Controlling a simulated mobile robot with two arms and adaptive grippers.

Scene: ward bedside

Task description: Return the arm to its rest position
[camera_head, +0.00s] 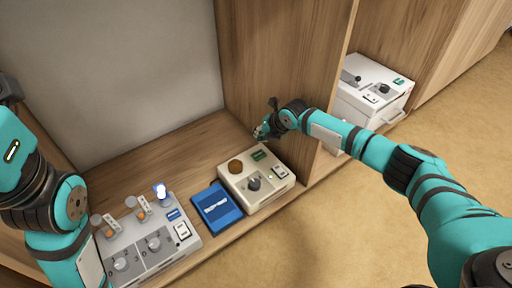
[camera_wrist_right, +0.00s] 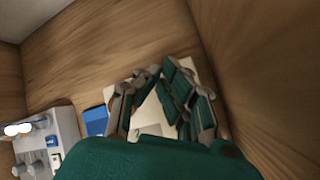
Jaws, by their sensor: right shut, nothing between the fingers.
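My right arm comes in from the right in the head view. Its gripper (camera_head: 262,132) is small and dark, close to the wooden divider panel, above the back edge of the cream control box (camera_head: 283,190). In the right wrist view the right gripper's fingers (camera_wrist_right: 160,88) are in front of the cream box, shut with nothing held. The box has a brown round knob, a black knob, a green label and a white switch. My left arm shows at the left edge of the head view; its gripper is outside the picture.
A blue booklet (camera_head: 217,208) lies left of the cream box. A grey panel (camera_head: 150,245) with knobs, levers and a lit lamp stands further left. A white box (camera_head: 372,92) stands right of the wooden divider (camera_head: 285,65). Open floor (camera_head: 370,215) lies at the right.

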